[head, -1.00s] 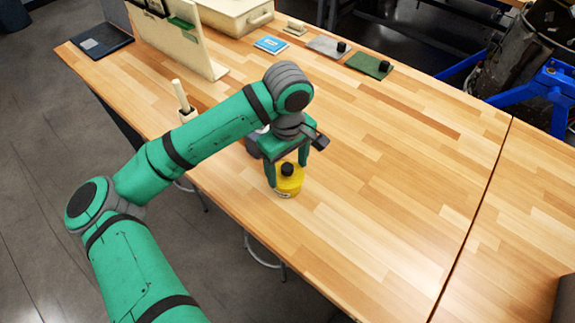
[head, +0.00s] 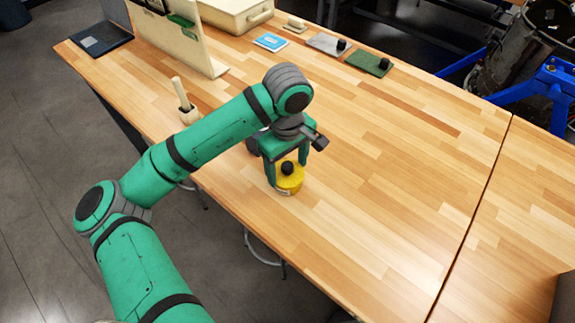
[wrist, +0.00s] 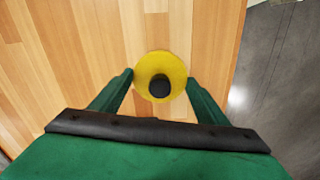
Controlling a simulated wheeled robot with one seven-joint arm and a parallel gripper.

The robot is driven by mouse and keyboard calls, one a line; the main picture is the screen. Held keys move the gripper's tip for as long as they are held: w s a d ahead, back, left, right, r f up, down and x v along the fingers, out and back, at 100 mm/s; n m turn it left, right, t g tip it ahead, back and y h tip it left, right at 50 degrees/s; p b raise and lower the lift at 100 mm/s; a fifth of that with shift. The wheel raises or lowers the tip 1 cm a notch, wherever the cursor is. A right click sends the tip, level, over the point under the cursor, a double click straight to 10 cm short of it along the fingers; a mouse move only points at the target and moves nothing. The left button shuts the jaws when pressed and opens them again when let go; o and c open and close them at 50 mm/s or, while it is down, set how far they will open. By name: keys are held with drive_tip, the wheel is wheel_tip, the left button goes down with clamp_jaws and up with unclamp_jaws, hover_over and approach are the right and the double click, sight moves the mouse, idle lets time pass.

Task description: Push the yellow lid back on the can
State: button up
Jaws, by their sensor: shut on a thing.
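The yellow lid (head: 291,182) is a round disc with a black knob on top, near the front edge of the wooden table. In the wrist view the lid (wrist: 146,88) sits between my two fingers. My gripper (head: 287,172) points down and is shut on the lid, one finger at each side; it also shows in the wrist view (wrist: 160,78). A pale strip of the can (head: 284,191) shows under the lid's front. Most of the can is hidden, so I cannot tell how the lid is seated.
A beige holder with a stick (head: 184,104) stands left near the table edge. At the back are an upright board (head: 185,45), a blue card (head: 271,42), a grey plate (head: 325,44) and a dark green plate (head: 368,62). The table to the right is clear.

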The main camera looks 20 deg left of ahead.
sight(287, 166)
drive_tip(key=shift+s+f, duration=0.1)
drive_tip(key=shift+f, duration=0.35)
drive_tip(key=shift+c, duration=0.3)
drive_tip(key=o, duration=2.3)
drive_tip(key=shift+r, duration=0.1)
drive_tip(key=shift+r, duration=3.6)
